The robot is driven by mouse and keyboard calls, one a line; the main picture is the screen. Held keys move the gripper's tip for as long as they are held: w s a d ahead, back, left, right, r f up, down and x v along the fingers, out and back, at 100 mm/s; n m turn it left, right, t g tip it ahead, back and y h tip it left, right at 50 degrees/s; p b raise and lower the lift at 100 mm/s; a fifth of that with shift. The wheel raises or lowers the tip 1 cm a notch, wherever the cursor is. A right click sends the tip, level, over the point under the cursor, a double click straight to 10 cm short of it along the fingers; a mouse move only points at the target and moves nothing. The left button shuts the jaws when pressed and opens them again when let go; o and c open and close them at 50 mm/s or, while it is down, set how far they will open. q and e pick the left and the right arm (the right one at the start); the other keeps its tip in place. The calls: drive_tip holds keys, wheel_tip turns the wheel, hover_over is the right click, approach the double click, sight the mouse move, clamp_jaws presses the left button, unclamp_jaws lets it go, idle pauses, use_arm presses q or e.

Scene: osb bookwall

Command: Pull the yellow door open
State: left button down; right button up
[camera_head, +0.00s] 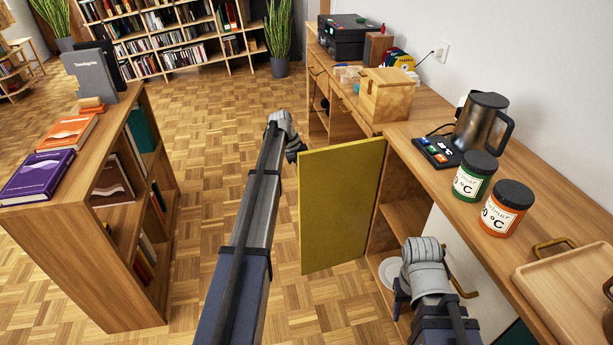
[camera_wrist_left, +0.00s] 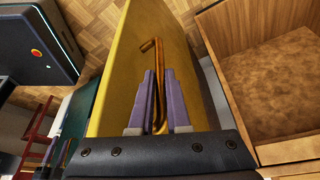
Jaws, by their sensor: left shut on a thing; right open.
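The yellow door (camera_head: 340,210) stands swung out from the wooden cabinet (camera_head: 398,135), its broad face toward me in the head view. The cabinet's shelves show to its right. In the left wrist view the yellow door (camera_wrist_left: 120,85) fills the middle, with a brass handle (camera_wrist_left: 157,46) on it. My left gripper (camera_wrist_left: 158,80) is shut on this handle. In the head view my left gripper (camera_head: 298,150) is at the door's far left edge, its fingertips mostly hidden. My right gripper (camera_head: 400,303) is open by the cabinet's lower front, partly hidden by its wrist.
A low bookshelf (camera_head: 120,215) with books stands on the left. Bare parquet floor (camera_head: 215,180) lies between it and the door. The counter holds a kettle (camera_head: 480,122), a green jar (camera_head: 474,178), an orange jar (camera_head: 504,211) and a wooden tray (camera_head: 575,285).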

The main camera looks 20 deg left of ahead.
use_arm(q)
drive_tip(key=c, duration=0.9)
unclamp_jaws()
drive_tip(key=shift+r, duration=0.15)
drive_tip(key=shift+p+v, duration=3.6)
drive_tip(key=shift+v, duration=0.15)
